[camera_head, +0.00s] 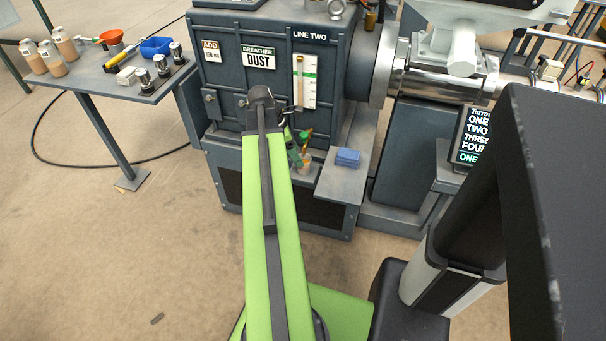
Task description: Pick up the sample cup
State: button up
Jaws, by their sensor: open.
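A small, pale, cup-like thing (304,168), likely the sample cup, stands on the grey ledge at the front of the machine, left of a blue block. It is small in the picture and partly covered by green and orange pieces around it. My green arm reaches forward to this spot. My gripper (297,152) is at the cup, partly hidden behind the arm's dark end joint. Its jaws are open. I cannot tell whether they touch the cup or how they sit around it.
A folded blue cloth or block (347,158) lies on the ledge (340,185). The machine's front panel (228,95) rises close behind. A screen (471,138) stands at right.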

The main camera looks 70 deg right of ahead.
jog(key=b+x, duration=0.5)
jog(key=shift+d+f, duration=0.15)
jog(key=shift+d, duration=0.15)
jog(key=shift+r, duration=0.2)
jog(key=shift+c, duration=0.3)
grip_shut()
